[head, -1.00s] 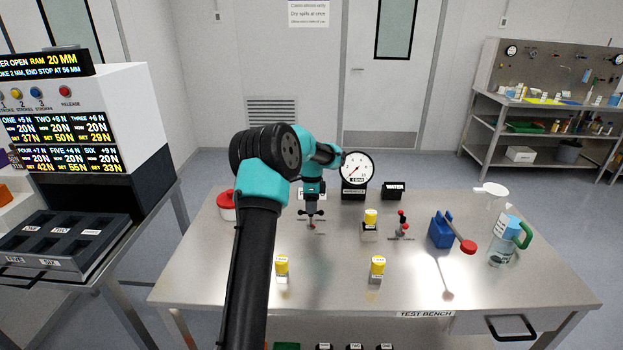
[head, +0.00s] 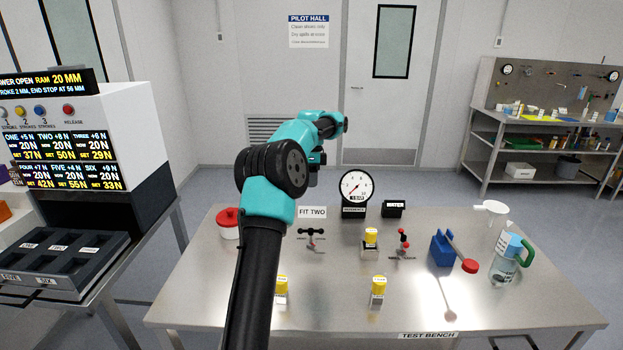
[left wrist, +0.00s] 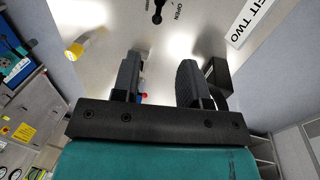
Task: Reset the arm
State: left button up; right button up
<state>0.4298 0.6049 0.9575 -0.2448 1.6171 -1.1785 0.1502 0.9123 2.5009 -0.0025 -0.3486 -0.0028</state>
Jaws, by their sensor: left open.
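My left arm rises from the bottom of the head view, with a black-and-teal elbow in front of the bench. My left gripper (left wrist: 160,80) is open and empty in the left wrist view, its two dark jaws apart. In the head view its tip is mostly hidden behind the teal wrist. It is above the bench, over the black T-handle valve (head: 311,238) and near the FIT TWO sign (head: 312,212), apart from both. The handle also shows at the top of the left wrist view (left wrist: 157,14). My right gripper is not in view.
The steel test bench (head: 340,295) holds a pressure gauge (head: 356,188), a yellow-capped valve (head: 371,238), a small red-and-black cock (head: 403,243), a blue block with a red-ended lever (head: 443,248), a jug (head: 507,265) and a red-lidded pot (head: 229,223). A press with displays (head: 75,130) stands left.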

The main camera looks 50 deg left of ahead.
pick_arm(q)
jog(key=shift+r, duration=0.2)
jog(key=shift+f, duration=0.15)
dwell(0.3)
jog(key=f, duration=0.5)
jog(key=s+d+f, duration=0.1)
jog(key=f, duration=0.4)
jog(key=s+d+f, duration=0.1)
jog(key=f, duration=0.3)
jog(key=shift+f, duration=0.4)
jog(key=shift+r, duration=0.1)
jog(key=shift+s+d+f, duration=0.15)
jog(key=shift+f, duration=1.05)
notch_tip(320, 180, up, 12)
jog(key=w+a, duration=0.1)
jog(key=shift+w+a+n, duration=0.25)
jog(key=shift+a+n, duration=0.05)
jog(key=shift+a, duration=0.1)
dwell(1.3)
